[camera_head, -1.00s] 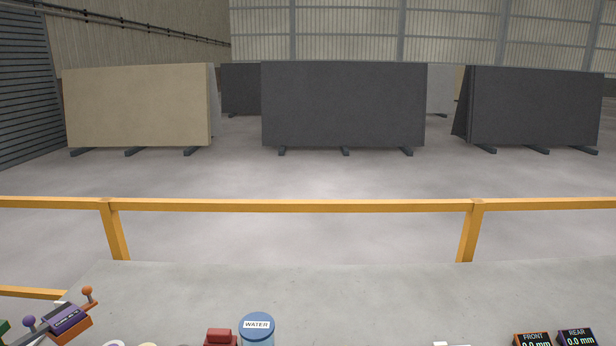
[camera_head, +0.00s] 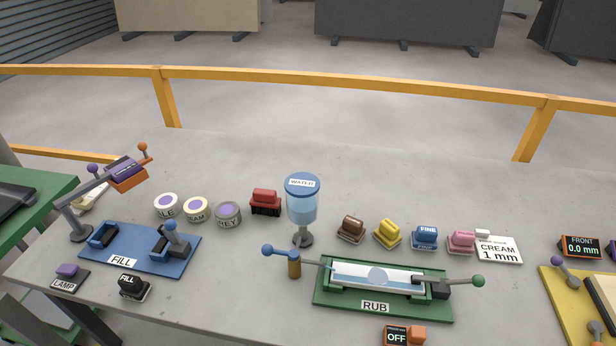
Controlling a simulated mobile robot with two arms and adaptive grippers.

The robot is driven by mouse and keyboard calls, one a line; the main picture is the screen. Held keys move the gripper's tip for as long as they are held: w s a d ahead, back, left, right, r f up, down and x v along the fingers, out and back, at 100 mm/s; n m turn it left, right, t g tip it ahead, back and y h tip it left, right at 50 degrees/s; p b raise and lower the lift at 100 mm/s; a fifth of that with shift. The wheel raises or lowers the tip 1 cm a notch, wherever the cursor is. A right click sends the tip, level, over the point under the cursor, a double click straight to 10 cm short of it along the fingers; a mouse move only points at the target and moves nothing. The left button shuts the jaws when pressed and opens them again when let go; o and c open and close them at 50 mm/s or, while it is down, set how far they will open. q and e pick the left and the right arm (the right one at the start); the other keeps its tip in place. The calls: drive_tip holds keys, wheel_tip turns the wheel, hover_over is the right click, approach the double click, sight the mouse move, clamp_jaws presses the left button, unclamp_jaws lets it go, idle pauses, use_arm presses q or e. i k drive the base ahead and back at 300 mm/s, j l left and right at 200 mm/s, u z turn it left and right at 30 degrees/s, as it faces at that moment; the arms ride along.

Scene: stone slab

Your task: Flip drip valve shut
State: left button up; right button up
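The blue water container (camera_head: 302,205), labelled WATER, stands on a thin stem with a dark base behind the green RUB fixture. What looks like the drip valve is a short brass post (camera_head: 294,265) at the left of that fixture. A lever with a blue ball (camera_head: 267,251) sticks out from the post to the left, and a thin spout reaches right toward the fixture. The green RUB fixture (camera_head: 330,300) holds a pale, wet-looking strip. Neither of my grippers is in view.
A blue FILL fixture (camera_head: 185,262) and a jointed lamp (camera_head: 125,172) stand at the left. Tins, a red brush (camera_head: 265,200) and several coloured blocks line the middle. An OFF switch box (camera_head: 397,337) sits at the front. The slab's back strip is clear before a yellow rail (camera_head: 350,83).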

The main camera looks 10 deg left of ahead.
sight(267, 250)
drive_tip(key=k+j, duration=0.65)
drive_tip(key=j, duration=0.25)
